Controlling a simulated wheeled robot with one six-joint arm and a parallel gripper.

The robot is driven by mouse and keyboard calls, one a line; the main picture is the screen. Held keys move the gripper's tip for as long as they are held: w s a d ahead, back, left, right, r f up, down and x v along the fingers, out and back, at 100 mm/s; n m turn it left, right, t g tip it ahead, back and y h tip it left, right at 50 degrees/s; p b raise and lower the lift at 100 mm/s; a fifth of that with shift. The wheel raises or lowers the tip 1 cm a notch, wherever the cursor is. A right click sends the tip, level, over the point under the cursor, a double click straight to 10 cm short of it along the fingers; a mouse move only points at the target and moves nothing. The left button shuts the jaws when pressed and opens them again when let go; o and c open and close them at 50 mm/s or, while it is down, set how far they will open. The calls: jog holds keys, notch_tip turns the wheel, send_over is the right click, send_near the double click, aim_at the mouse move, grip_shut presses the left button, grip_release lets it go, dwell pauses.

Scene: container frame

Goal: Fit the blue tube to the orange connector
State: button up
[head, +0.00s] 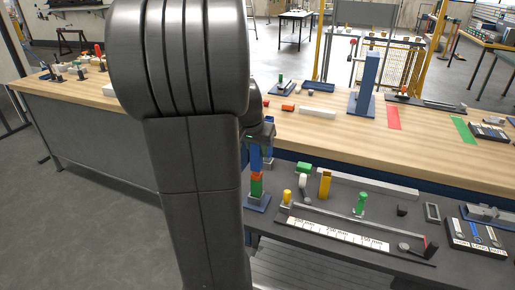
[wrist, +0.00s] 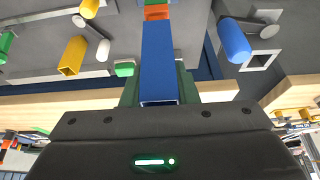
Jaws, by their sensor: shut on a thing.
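The blue tube (head: 255,157) stands upright in my gripper (head: 262,138), above the orange connector (head: 257,177). In the wrist view the blue tube (wrist: 158,60) runs up the middle, between dark green fingers of my gripper (wrist: 158,88) shut on its near part. Its far end meets the orange connector (wrist: 157,12) in line, with no clear gap. I cannot tell whether the tube is seated on it. The connector sits on a green piece (head: 257,189) on a post with a blue base plate (head: 257,204). My arm hides the left side of this stack.
A yellow tube (head: 325,184), a green block (head: 304,167) and a green peg (head: 361,204) stand to the right on the dark lower shelf. A white measuring scale (head: 330,230) lies in front. The wooden bench (head: 350,140) rises behind. A blue cylinder (wrist: 234,40) stands beside the tube in the wrist view.

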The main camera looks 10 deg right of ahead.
jog(key=shift+f+b, duration=0.75)
jog(key=shift+f, duration=0.15)
jog(key=o, duration=1.6)
jog(key=shift+o, duration=0.2)
jog(key=shift+r, duration=0.1)
notch_tip(320, 180, up, 7)
jog(key=p, duration=0.5)
notch_tip(320, 180, down, 7)
jog(key=b, duration=0.5)
